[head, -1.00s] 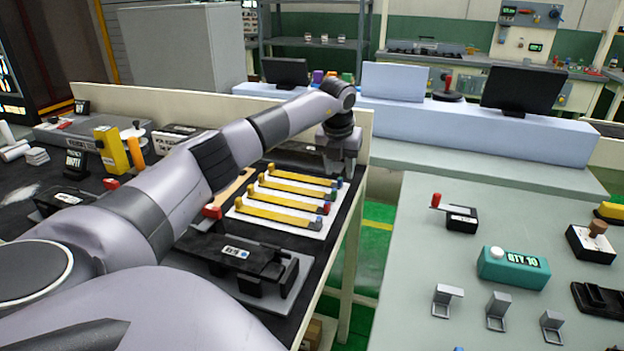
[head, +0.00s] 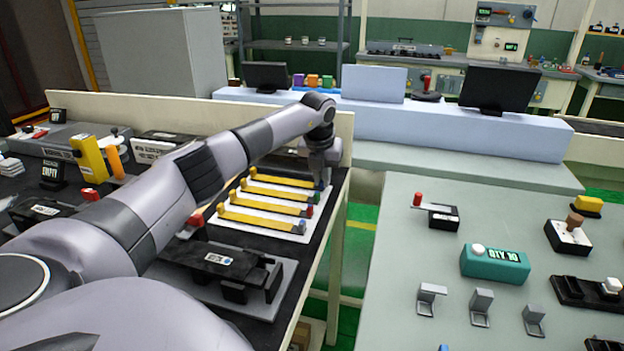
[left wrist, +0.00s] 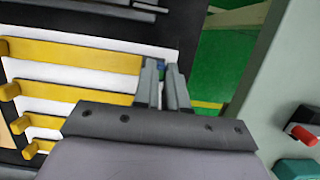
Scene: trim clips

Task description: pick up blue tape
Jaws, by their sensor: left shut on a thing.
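Several yellow strips lie side by side on a white board (head: 228,213) in the head view, with small coloured pieces at their right ends. My left gripper (head: 319,186) points down at the right end of the farthest strip (head: 280,180). The left wrist view shows its two fingers (left wrist: 165,68) close together, with the blue tape (left wrist: 161,64) at the right end of the top yellow strip (left wrist: 75,53) between their tips. The gripper is shut on it. The fingers hide most of the blue tape. My right gripper is not in view.
A black fixture (head: 222,259) stands in front of the strips. A grey table (head: 395,260) on the right carries a teal counter box (head: 495,264) and several metal brackets. A green-floored gap lies between the tables. A cream panel (head: 200,112) stands behind the strips.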

